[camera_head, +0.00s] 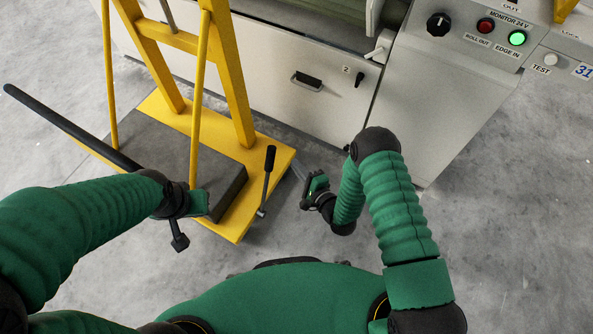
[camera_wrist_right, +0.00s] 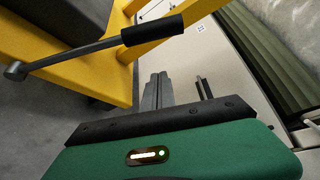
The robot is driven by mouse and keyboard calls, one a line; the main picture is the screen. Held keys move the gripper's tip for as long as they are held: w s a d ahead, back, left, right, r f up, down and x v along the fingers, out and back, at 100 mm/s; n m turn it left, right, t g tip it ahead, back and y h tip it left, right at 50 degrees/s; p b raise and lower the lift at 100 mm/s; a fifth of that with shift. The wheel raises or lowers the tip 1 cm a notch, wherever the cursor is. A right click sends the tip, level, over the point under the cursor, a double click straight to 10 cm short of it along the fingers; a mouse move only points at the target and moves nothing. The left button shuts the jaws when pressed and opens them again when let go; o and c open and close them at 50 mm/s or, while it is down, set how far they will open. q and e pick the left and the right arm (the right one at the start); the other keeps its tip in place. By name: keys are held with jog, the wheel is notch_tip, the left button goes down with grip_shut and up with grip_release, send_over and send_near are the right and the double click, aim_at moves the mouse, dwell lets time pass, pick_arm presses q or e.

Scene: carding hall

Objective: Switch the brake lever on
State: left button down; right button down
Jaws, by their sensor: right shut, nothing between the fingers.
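The brake lever (camera_head: 267,178) is a thin dark rod with a black grip, standing nearly upright at the right edge of a yellow cart base. Its black grip (camera_wrist_right: 152,31) and rod cross the upper left of the right wrist view, up to a round pivot. My right gripper (camera_head: 298,170) is just right of the lever, apart from it. Its grey fingers (camera_wrist_right: 158,90) are together and empty, below the grip in the wrist view. My left gripper (camera_head: 196,203) is over the cart's front edge, its fingers not clearly visible.
The yellow cart (camera_head: 225,227) carries a dark grey block (camera_head: 200,165) and upright yellow posts. A long black bar (camera_head: 70,128) extends left. A pale machine cabinet (camera_head: 270,85) with a drawer handle and a button panel (camera_head: 485,30) stands behind. Grey floor is open at right.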

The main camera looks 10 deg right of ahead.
jog(key=w+a+b, duration=0.3)
jog(key=a, duration=0.2)
jog(key=shift+a, duration=0.25)
jog(key=shift+w+r, duration=0.1)
